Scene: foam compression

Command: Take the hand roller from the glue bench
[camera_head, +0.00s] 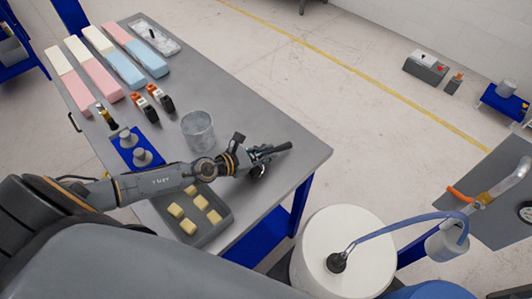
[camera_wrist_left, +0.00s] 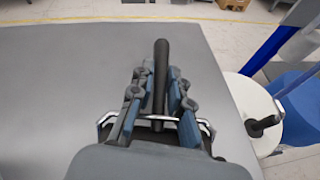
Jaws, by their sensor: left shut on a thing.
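The hand roller (camera_wrist_left: 161,58) has a black handle and a bent metal wire frame in the left wrist view. In the head view its dark handle (camera_head: 283,147) sticks out past my fingers, over the near right part of the grey glue bench (camera_head: 290,125). My left gripper (camera_head: 262,153) is shut on the handle, with one finger on each side of it in the left wrist view (camera_wrist_left: 158,84). The roller's drum is mostly hidden by my gripper. I cannot tell whether the roller touches the bench top. My right gripper is not in view.
Foam blocks (camera_head: 95,77), orange-and-black tools (camera_head: 152,97) and a blue plate (camera_head: 124,145) lie farther left. A white drum (camera_head: 380,255) stands beside the bench's right end.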

